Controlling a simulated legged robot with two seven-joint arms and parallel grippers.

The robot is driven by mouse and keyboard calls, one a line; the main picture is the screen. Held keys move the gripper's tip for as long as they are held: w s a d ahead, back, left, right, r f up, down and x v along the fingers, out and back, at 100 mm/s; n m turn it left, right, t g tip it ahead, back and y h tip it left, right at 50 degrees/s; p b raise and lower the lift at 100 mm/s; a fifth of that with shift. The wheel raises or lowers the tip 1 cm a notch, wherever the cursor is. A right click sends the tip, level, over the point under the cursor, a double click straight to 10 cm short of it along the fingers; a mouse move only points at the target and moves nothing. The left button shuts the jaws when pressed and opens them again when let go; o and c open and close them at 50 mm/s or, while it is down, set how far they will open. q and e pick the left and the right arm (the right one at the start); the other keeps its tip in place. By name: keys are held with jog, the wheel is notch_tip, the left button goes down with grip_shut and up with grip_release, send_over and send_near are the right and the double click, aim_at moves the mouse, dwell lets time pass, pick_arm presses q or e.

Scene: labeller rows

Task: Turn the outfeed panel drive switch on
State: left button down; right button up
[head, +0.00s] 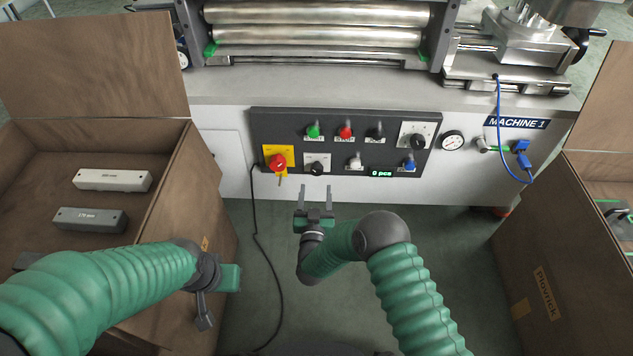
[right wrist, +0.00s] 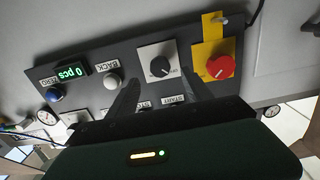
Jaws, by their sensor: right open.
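A dark control panel (head: 375,128) is on the front of the grey machine. It carries a black rotary knob on a white plate (head: 317,167), and a similar knob on a larger plate (head: 418,141). I cannot read which one is the drive switch. My right gripper (head: 316,190) is open and empty, just below and in front of the lower-left knob. In the right wrist view this black knob (right wrist: 160,67) shows beyond and between the two fingers, apart from them.
A red knob on a yellow plate (head: 278,162) sits left of the black knob. Green (head: 313,131) and red (head: 345,131) buttons are above. A black cable (head: 257,220) hangs at the left.

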pick_arm(q)
jog(key=b+x, duration=0.1)
jog(key=x, duration=0.1)
jog(key=s+b+x, duration=0.1)
jog(key=b+x, duration=0.1)
jog(key=shift+f, duration=0.3)
pick_arm(e)
jog(key=w, duration=0.7)
jog(key=shift+w+d, duration=0.15)
jog(key=shift+w, duration=0.1)
grip_shut()
